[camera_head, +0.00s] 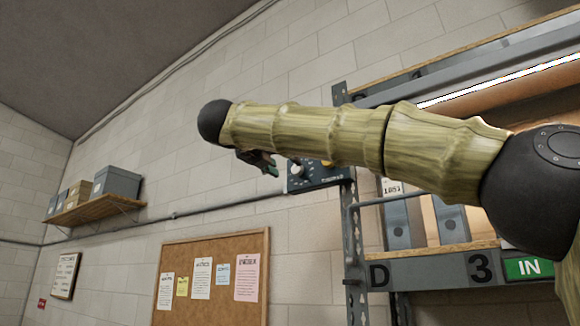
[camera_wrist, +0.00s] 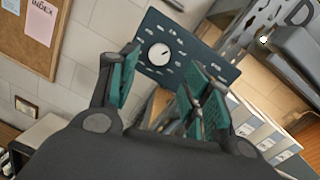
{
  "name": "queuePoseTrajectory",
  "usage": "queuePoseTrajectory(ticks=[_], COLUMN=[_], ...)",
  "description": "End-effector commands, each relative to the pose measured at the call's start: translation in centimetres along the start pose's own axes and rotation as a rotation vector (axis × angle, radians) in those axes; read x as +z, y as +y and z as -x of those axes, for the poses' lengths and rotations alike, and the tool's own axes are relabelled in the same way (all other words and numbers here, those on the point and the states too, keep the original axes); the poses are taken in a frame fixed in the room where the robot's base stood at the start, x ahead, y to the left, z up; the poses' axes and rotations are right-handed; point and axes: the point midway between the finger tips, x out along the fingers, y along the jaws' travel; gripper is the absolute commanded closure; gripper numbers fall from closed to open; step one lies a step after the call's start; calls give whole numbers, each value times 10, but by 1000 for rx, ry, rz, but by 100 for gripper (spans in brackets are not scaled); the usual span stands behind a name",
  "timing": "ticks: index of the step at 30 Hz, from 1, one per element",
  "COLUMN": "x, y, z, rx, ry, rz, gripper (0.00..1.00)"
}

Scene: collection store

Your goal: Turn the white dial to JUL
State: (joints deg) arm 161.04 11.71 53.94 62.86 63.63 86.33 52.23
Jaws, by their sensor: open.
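The white dial (camera_wrist: 159,54) is a round knob on a dark blue panel (camera_wrist: 200,50) with pale markings around it, too small to read. A dark pointer mark shows on the dial, towards its upper right in the wrist view. In the head view the panel (camera_head: 335,176) is on the wall beside the shelf upright, partly hidden behind my arm, with the dial (camera_head: 297,169) at its left. My gripper (camera_wrist: 158,88) is open, its green-padded fingers spread below and either side of the dial, touching nothing visible. It also shows in the head view (camera_head: 272,168), left of the panel.
A metal shelf unit (camera_head: 430,268) with binders stands right of the panel. A cork board (camera_head: 211,245) with notes hangs lower left. A wooden wall shelf (camera_head: 95,208) with boxes is at far left. Bare wall lies between them.

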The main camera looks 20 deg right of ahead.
Motion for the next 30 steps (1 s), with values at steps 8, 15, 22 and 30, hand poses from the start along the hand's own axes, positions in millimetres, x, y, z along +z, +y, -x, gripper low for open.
queuePoseTrajectory(ticks=[8,15,22,30], x=[0,-1,-1,-1], y=[0,0,-1,-1], z=[42,56,57,56], rx=[-1,-1,-1,-1], ry=[0,2,2,2], rz=[1,0,0,0], gripper=[51,51,51,51])
